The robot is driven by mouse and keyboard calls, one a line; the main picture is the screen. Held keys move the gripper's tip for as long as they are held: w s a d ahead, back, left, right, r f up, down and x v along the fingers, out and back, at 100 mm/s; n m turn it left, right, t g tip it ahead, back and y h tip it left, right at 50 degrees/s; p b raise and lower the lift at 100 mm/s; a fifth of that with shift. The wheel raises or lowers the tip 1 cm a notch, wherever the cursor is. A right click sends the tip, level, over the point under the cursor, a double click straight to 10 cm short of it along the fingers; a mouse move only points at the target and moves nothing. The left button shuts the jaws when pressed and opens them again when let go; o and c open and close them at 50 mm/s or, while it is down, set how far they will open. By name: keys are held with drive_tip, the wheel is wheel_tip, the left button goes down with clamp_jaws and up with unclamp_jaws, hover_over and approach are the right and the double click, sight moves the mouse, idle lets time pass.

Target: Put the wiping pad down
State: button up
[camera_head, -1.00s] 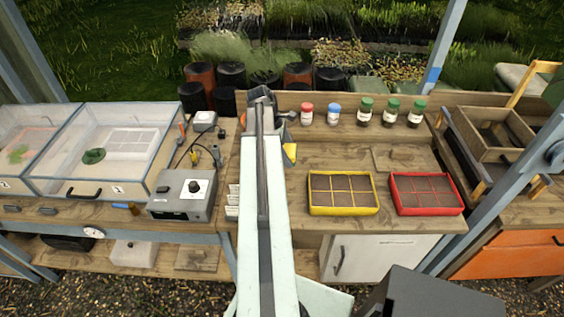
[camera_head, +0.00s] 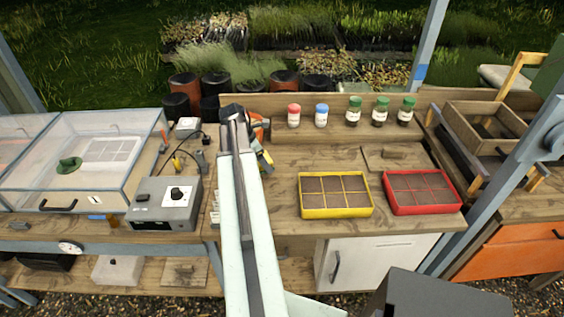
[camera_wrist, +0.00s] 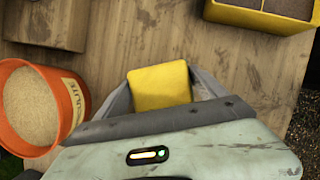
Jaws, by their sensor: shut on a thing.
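The yellow wiping pad (camera_wrist: 160,86) is between the fingers of my gripper (camera_wrist: 162,82) in the wrist view. My gripper is shut on it, above the wooden bench top (camera_wrist: 130,30). In the head view my arm hides most of the gripper (camera_head: 262,150); a bit of yellow shows at its right side. I cannot tell exactly how high the pad is above the wood.
An orange tub of pale grains (camera_wrist: 35,105) stands close left of the gripper in the wrist view. A yellow seed tray (camera_head: 336,211) and a red one (camera_head: 422,208) lie to the right. A grey control box (camera_head: 165,204) is at left. Wood between is clear.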

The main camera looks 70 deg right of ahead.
hover_over(285, 163)
drive_tip(key=w+a, duration=0.2)
drive_tip(key=shift+s+d+f, duration=0.1)
drive_tip(key=shift+s+f, duration=0.05)
drive_tip(key=shift+f, duration=0.25)
drive_tip(key=b+x, duration=0.2)
drive_tip(key=b, duration=0.1)
drive_tip(key=b+x, duration=0.1)
drive_tip(key=x, duration=0.1)
drive_tip(key=shift+w+f+b, duration=0.2)
drive_tip(key=shift+w+b, duration=0.1)
drive_tip(key=shift+w, duration=0.05)
drive_tip(key=shift+r, duration=0.25)
drive_tip(key=shift+f, duration=0.25)
drive_tip(key=o, duration=1.1)
drive_tip(key=shift+r, duration=0.1)
